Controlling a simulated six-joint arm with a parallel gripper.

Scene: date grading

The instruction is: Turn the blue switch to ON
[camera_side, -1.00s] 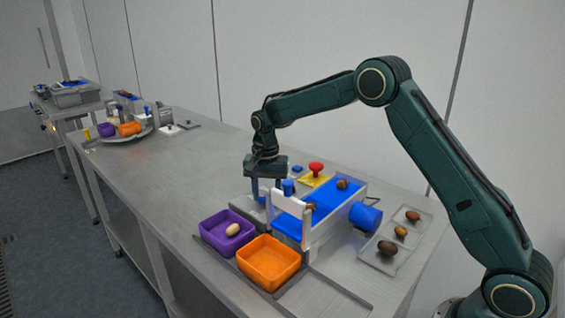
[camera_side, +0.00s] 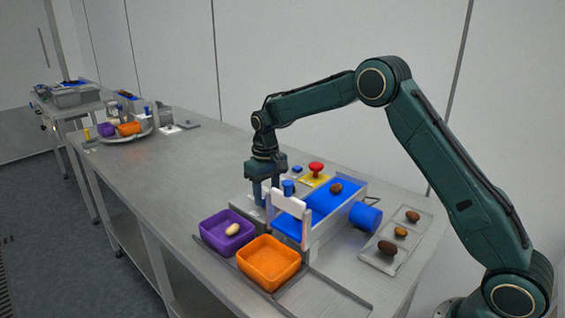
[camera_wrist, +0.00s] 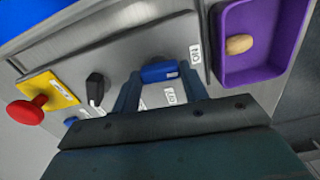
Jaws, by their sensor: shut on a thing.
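The blue switch (camera_wrist: 158,72) sits on a grey metal panel in the wrist view, a short bar with a small white mark near its right end. My gripper (camera_wrist: 160,88) is shut on it, one finger at each end of the bar. An ON label (camera_wrist: 195,55) is to the right of the switch, and another label (camera_wrist: 170,96), hard to read, lies below it. In the side view my gripper (camera_side: 266,203) points down behind the white gate, and I cannot make out the switch between the fingers there.
A purple tray (camera_side: 207,236) holds one pale date; an orange tray (camera_side: 268,270) is empty.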

